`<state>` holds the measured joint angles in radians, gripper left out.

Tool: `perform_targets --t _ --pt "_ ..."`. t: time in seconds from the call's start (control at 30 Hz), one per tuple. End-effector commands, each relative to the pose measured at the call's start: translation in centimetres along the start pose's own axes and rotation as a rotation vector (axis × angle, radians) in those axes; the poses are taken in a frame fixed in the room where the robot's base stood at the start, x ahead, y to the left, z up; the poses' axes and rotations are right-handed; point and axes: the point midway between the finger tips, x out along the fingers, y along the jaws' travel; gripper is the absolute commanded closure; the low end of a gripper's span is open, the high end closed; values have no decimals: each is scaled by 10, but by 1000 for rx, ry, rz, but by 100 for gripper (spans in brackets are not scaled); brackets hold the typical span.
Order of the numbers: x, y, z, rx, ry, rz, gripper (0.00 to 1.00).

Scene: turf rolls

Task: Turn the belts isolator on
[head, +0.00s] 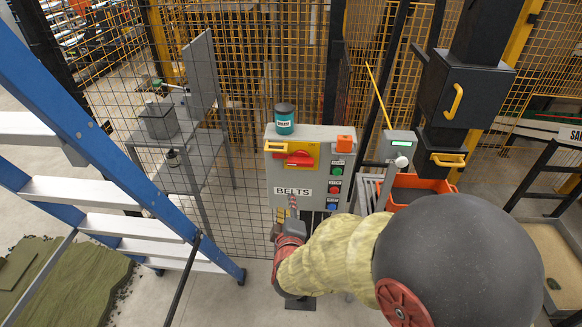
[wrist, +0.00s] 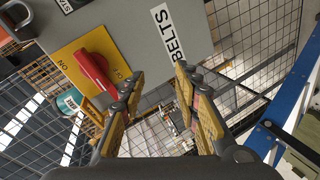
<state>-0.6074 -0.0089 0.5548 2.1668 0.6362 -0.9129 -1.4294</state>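There the plate (wrist: 66,53) carries lettering on either side of the handle, with ON readable at one side. My gripper (wrist: 160,98) is open, its padded fingers apart and nothing held between them. The handle is left of the fingers, outside the gap. In the head view my gripper (head: 291,227) is just below the box, partly hidden by my arm.
A teal tin (head: 284,119) stands on the box. Several push buttons (head: 336,171) line its right side. A blue ladder (head: 95,135) stands at the left. A grey cabinet with a yellow handle (head: 455,100) and an orange bin (head: 423,184) are at the right. Mesh fencing runs behind.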

Motion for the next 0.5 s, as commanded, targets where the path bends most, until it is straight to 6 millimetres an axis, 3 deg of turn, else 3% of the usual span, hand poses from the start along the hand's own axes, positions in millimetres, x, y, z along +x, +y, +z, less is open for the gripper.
perform_targets --t 0.03,0.1,0.2,0.37,0.5 --pt "0 25 0 -68 -7 89 68" --pt "-3 56 0 -168 -26 199 68" --pt "-10 81 0 -289 -52 292 68" --pt "-10 89 -1 -376 -67 320 68" --pt "3 92 0 -381 -70 320 68"
